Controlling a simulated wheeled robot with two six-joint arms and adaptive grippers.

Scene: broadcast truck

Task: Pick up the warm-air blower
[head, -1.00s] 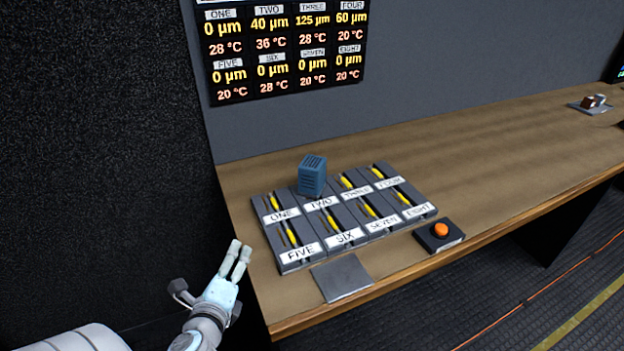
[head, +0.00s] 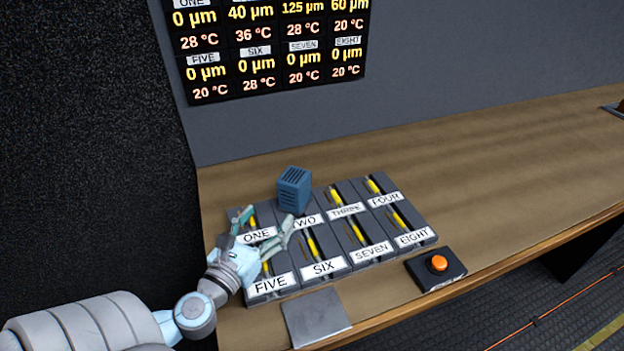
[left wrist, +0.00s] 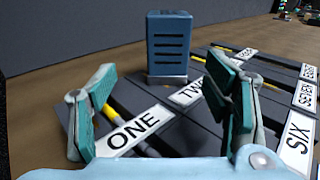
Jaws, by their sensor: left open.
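The warm-air blower looks to be the blue slotted box (head: 293,190) standing upright on the bay labelled TWO. It also shows upright in the left wrist view (left wrist: 168,45), straight ahead between the fingers and beyond them. My left gripper (head: 268,222) is open and empty, over the ONE bay, just short of the box on its near left side. In the left wrist view its two fingers (left wrist: 162,100) are spread wide, and nothing is between the tips. My right gripper is not in view.
The labelled bays with yellow strips (head: 352,232) surround the box. A flat grey plate (head: 316,318) lies at the desk's front edge. An orange button on a black base (head: 437,264) is at the right. The desk (head: 480,160) is clear further right. A readout board (head: 270,45) hangs behind.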

